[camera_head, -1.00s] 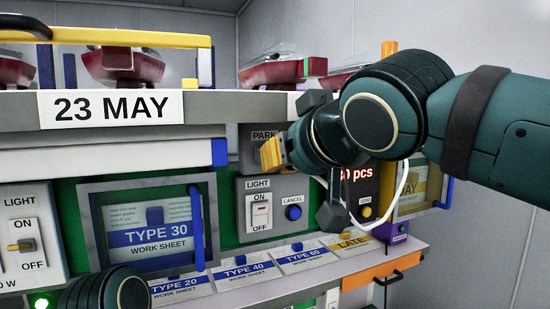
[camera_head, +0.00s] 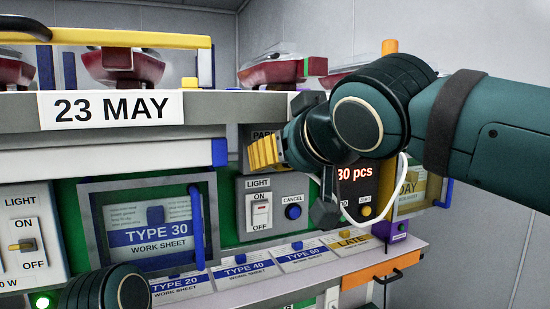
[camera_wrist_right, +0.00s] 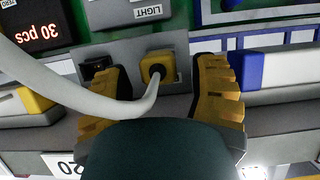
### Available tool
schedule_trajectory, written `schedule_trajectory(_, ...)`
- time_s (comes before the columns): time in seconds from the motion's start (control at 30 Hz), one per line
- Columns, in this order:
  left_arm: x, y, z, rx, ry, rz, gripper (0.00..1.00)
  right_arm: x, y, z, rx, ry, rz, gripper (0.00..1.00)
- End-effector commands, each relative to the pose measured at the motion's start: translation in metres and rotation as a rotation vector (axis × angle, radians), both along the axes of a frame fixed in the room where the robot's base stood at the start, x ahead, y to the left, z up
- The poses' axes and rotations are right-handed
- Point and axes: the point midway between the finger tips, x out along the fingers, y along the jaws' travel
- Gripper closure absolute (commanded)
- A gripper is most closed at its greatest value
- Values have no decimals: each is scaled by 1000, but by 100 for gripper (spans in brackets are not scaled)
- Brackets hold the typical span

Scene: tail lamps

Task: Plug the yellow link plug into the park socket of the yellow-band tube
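In the right wrist view, the yellow link plug (camera_wrist_right: 154,64) sits against a grey panel, with a white cable (camera_wrist_right: 125,104) running from it. I cannot tell how deep it is seated. A dark socket (camera_wrist_right: 95,67) is beside it. My right gripper (camera_wrist_right: 163,95) is open, its yellow-padded fingers on either side of the plug, with gaps showing. In the head view, my right gripper (camera_head: 264,153) is in front of the panel marked PARK (camera_head: 262,134) and hides most of it. My left gripper is out of view. I cannot identify the yellow-band tube.
A LIGHT switch panel (camera_head: 280,222) with a blue cancel button is below the gripper. A counter display (camera_head: 356,175) reads 30 pcs. Red tail lamps (camera_head: 120,65) stand on the top shelf. A TYPE 30 work sheet frame (camera_head: 150,222) with a blue handle is at left.

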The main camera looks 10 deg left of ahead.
Motion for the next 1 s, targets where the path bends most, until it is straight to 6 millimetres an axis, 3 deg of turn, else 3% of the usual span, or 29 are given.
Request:
schedule_trajectory(0.27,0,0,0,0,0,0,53,-9,-7,6,0,-3,-1,41)
schedule_trajectory(0.7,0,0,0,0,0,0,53,-73,-50,36,2,-4,-2,41)
schedule_trajectory(1.0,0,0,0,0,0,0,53,-93,-62,44,0,0,0,41)
